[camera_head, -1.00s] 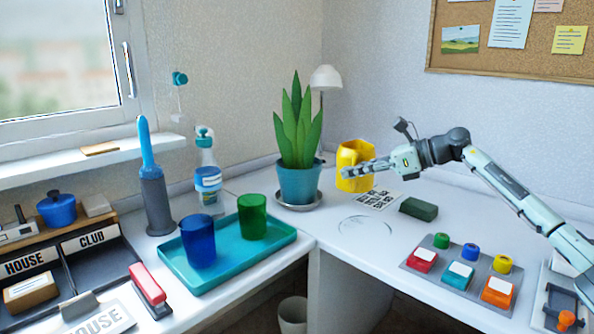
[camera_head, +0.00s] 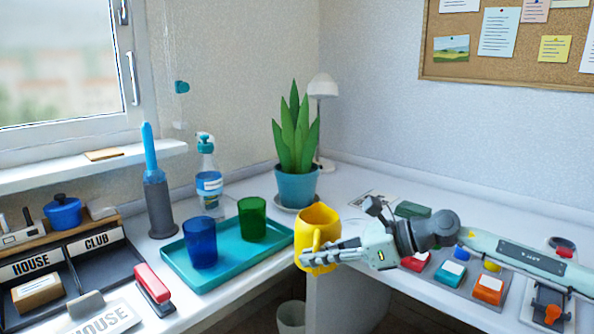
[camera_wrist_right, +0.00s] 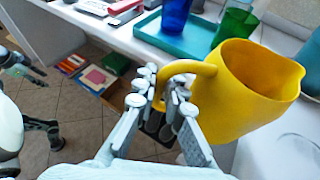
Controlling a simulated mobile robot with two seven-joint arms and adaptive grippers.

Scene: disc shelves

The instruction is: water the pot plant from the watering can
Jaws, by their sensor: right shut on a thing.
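The yellow watering can (camera_head: 317,222) is held upright in front of the potted plant, near the desk's inner corner. My right gripper (camera_head: 334,254) is shut on the can's handle; in the right wrist view the fingers (camera_wrist_right: 163,105) close around the handle of the can (camera_wrist_right: 245,85). The plant (camera_head: 296,135) has long upright green leaves in a teal pot (camera_head: 297,186) on a grey saucer (camera_head: 285,209). The can is in front of the saucer's right part in the head view.
A teal tray (camera_head: 226,270) with a blue cup (camera_head: 202,242) and a green cup (camera_head: 252,219) is left of the can. A white lamp (camera_head: 323,88) stands behind the plant. Coloured blocks on a grey board lie below my right arm. A bin (camera_head: 291,316) is on the floor.

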